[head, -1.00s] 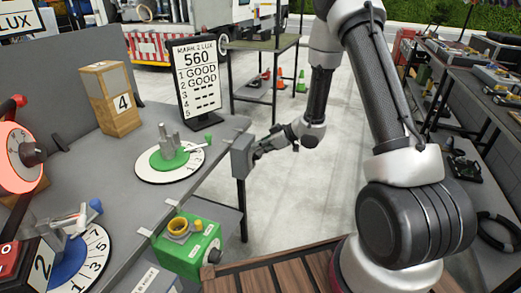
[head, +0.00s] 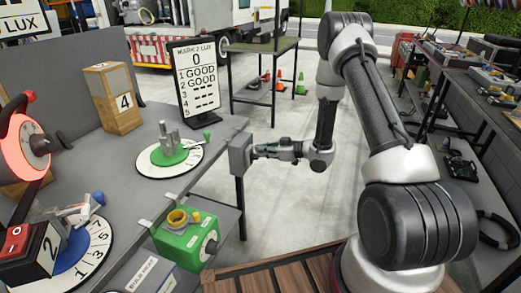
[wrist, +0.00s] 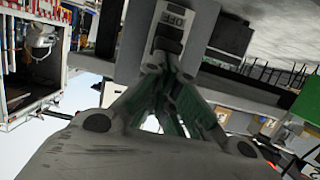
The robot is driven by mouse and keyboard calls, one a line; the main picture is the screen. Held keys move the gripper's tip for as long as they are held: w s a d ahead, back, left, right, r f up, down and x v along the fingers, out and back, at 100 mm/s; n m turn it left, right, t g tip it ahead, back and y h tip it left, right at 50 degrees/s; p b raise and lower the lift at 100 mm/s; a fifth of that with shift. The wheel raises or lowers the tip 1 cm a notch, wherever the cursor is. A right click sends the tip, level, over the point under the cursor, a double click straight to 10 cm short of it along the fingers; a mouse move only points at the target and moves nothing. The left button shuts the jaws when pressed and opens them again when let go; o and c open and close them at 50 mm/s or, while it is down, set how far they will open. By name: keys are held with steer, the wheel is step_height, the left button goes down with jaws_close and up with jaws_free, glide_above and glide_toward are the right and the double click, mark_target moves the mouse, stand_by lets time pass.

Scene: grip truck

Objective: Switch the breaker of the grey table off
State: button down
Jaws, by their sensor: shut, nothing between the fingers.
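The breaker (head: 240,155) is a small grey box on the edge of the grey table (head: 120,185), near its right corner. In the wrist view the breaker (wrist: 177,15) shows a pale plate with an upside-down OFF label and a dark switch part beside it. My gripper (head: 257,152) is shut and empty, its fingers pointing left at the breaker's face. In the wrist view my gripper (wrist: 165,66) has its fingertips together right at the dark switch part. They look to be touching or very close. The fingertips partly hide the switch, so I cannot tell its exact position.
A sign (head: 195,80) on the table reads MARK 2 LUX 0. A green dial (head: 170,155), a wooden block marked 4 (head: 115,98) and a green box (head: 187,240) stand near. Cones and another table are behind; the floor right of the breaker is open.

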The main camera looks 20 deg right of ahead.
steer(key=shift+s+d+f+t+y, duration=0.2)
steer(key=shift+d+f+t+y, duration=0.1)
steer(key=shift+f+t+y, duration=0.3)
steer(key=shift+s+d+f, duration=0.1)
steer(key=shift+d+f, duration=0.05)
steer(key=shift+f, duration=0.4)
steer(key=shift+s+d+f, duration=0.1)
steer(key=shift+f, duration=0.4)
steer(key=shift+f, duration=0.1)
